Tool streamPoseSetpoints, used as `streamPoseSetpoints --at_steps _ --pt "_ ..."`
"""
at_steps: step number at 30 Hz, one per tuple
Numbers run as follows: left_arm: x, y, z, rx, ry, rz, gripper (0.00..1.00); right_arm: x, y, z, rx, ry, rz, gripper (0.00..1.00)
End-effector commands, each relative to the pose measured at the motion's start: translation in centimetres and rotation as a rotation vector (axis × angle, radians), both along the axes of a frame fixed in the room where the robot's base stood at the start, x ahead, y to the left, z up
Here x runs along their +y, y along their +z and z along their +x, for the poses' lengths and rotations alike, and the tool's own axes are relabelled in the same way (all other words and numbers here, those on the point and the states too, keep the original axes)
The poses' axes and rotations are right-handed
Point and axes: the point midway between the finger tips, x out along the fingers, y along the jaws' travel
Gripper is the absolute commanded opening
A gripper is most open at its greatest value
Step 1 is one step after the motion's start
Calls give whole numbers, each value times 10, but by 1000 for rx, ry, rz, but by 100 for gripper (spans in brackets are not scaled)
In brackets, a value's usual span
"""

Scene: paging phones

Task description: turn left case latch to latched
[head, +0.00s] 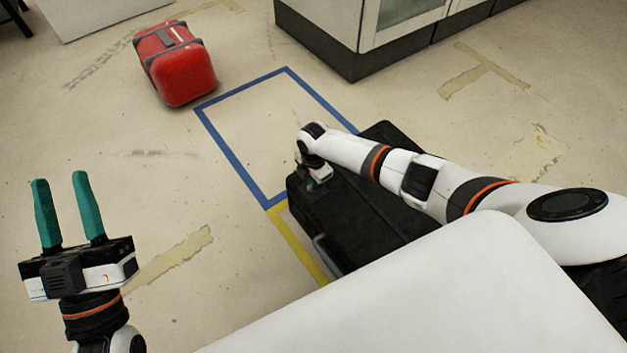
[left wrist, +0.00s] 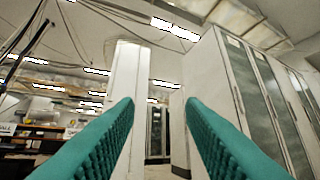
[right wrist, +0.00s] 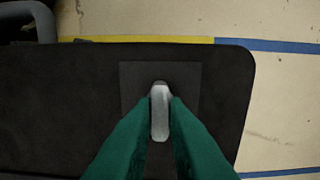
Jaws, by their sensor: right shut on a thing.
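A black case (head: 355,222) lies on the floor below my right arm, partly hidden by it. In the right wrist view the case's dark top (right wrist: 60,100) fills much of the picture. A pale grey latch (right wrist: 160,110) stands on a square dark plate (right wrist: 135,78) near the case's end. My right gripper (right wrist: 160,118) is shut on the latch, one green finger on each side. In the head view the right gripper (head: 316,182) is at the case's far left part, its fingers mostly hidden. My left gripper (head: 62,212) is open and empty, raised with its fingers pointing up, well away from the case.
A red case (head: 180,75) lies on the floor at the upper left. Blue tape (head: 235,160) outlines a bare floor rectangle beyond the black case, and yellow tape (head: 298,245) runs along the case's left side. A cabinet (head: 375,40) stands at the back.

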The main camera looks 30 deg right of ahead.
Motion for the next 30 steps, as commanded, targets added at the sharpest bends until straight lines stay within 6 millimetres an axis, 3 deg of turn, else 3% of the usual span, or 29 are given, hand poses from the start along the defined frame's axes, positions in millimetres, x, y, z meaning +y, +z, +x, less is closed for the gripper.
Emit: streamPoseSetpoints --at_steps 7,8,11,23,30 --pt "0 0 0 0 0 0 36 2 0 0 -1 3 2 0" --pt "0 0 0 0 0 0 36 2 0 0 -1 3 2 18" --pt "0 0 0 0 -1 -1 36 1 0 0 -1 3 2 34" --pt "-1 -1 2 21 -1 5 36 1 4 0 -1 1 0 35" --pt "-1 -29 20 247 12 70 36 0 25 0 -1 1 0 35"
